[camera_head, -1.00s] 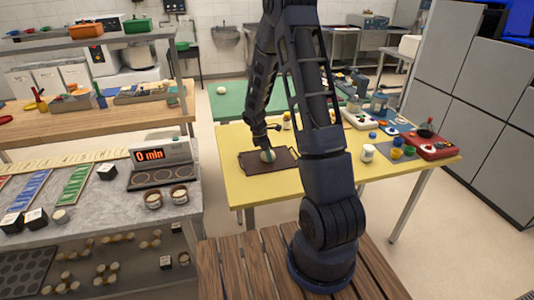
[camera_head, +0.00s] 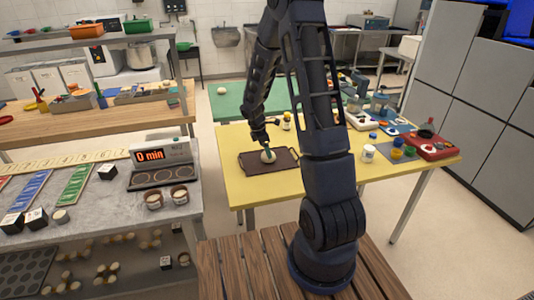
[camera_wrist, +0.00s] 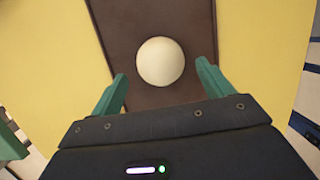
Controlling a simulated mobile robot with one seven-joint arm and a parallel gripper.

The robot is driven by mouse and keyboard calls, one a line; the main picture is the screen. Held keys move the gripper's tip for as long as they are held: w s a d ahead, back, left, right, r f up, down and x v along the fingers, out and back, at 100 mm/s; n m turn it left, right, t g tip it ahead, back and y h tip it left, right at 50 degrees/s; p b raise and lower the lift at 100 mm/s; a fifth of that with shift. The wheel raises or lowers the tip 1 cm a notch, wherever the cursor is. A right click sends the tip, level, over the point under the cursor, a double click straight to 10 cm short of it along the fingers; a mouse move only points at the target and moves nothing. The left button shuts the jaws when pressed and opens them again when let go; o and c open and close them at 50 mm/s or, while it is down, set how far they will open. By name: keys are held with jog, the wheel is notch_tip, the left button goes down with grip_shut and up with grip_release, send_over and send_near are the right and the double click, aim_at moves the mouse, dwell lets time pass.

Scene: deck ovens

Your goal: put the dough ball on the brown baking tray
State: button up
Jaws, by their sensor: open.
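The pale, round dough ball (camera_head: 268,156) lies on the brown baking tray (camera_head: 252,166) on the yellow table. In the wrist view the dough ball (camera_wrist: 161,62) sits on the dark brown surface of the tray (camera_wrist: 120,20), clear of its long edges. My gripper (camera_head: 268,146) is just above the ball in the head view. In the wrist view my gripper (camera_wrist: 160,78) has its two green fingers spread wide, one on each side of the near part of the ball, with visible gaps between. Nothing is held.
The yellow table (camera_head: 290,185) is clear in front of the tray. To the right stand a white jar (camera_head: 368,153), small coloured cups and a red appliance (camera_head: 432,147). A grey counter (camera_head: 110,215) with a timer unit is at left. Another pale ball (camera_head: 221,91) lies on the green table behind.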

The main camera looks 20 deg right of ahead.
jog(key=s+r+m+t, duration=0.1)
jog(key=s+r+m, duration=0.15)
jog(key=r, duration=0.75)
jog(key=s+r+m, duration=0.2)
jog(key=s+r, duration=0.2)
jog(key=r, duration=0.5)
jog(key=s+d+r+m+t+y, duration=0.1)
jog(key=s+r+m, duration=0.5)
jog(key=s, duration=0.6)
jog(key=s+d+r+m+t+y, duration=0.1)
jog(key=s+r+m+t+y, duration=0.1)
jog(key=s+r+m, duration=0.5)
jog(key=s, duration=0.6)
jog(key=shift+d+r+m+t, duration=0.15)
jog(key=shift+r+m+t, duration=0.05)
jog(key=shift+m+t, duration=0.15)
